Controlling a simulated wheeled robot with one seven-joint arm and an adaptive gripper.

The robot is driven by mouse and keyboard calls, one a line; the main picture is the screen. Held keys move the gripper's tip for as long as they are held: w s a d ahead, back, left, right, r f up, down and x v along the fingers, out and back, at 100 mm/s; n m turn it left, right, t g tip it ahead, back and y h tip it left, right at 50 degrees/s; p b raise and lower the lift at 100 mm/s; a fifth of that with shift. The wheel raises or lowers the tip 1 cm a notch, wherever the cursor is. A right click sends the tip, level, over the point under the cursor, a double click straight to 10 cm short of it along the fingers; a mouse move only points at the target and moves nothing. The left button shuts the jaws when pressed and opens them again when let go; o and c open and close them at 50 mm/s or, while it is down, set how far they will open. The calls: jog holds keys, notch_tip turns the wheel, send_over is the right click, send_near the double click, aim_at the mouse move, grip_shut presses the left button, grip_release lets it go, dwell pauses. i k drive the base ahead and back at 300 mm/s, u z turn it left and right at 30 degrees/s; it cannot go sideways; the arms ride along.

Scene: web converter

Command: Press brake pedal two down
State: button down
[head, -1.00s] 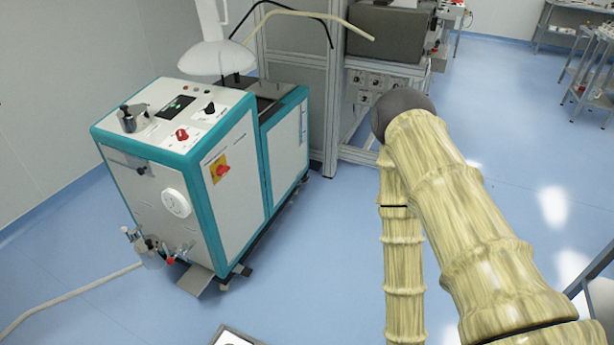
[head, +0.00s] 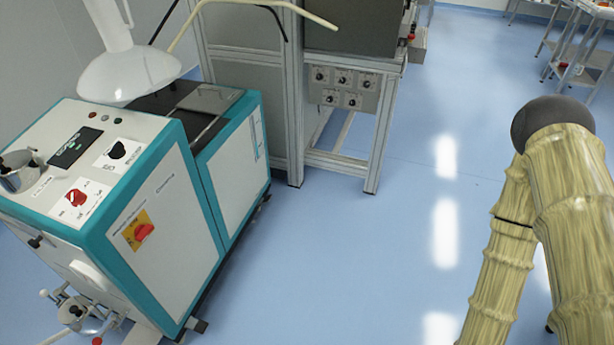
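The teal and white machine (head: 170,205) stands at the left, with its front lower corner near the bottom edge. A small dark foot or caster part (head: 199,325) shows at that corner, close to the floor. A grey plate (head: 146,334) beside it is cut off by the bottom edge. I cannot tell which of these parts, if any, is brake pedal two. My arm is at the right and its lower link runs down out of the picture. My gripper is not in view, so its opening and its distance from the machine are hidden.
A grey metal frame (head: 296,120) with a knob panel (head: 343,88) stands behind the machine. A white funnel-shaped hood (head: 130,72) hangs above the machine top. Valve fittings (head: 75,312) stick out at its front. The blue floor (head: 340,250) between machine and arm is clear.

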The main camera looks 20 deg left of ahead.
aim_at(267, 198)
jog(key=u, duration=0.25)
jog(key=i, duration=1.5)
jog(key=u, duration=1.1)
jog(key=i, duration=0.5)
jog(key=u, duration=0.3)
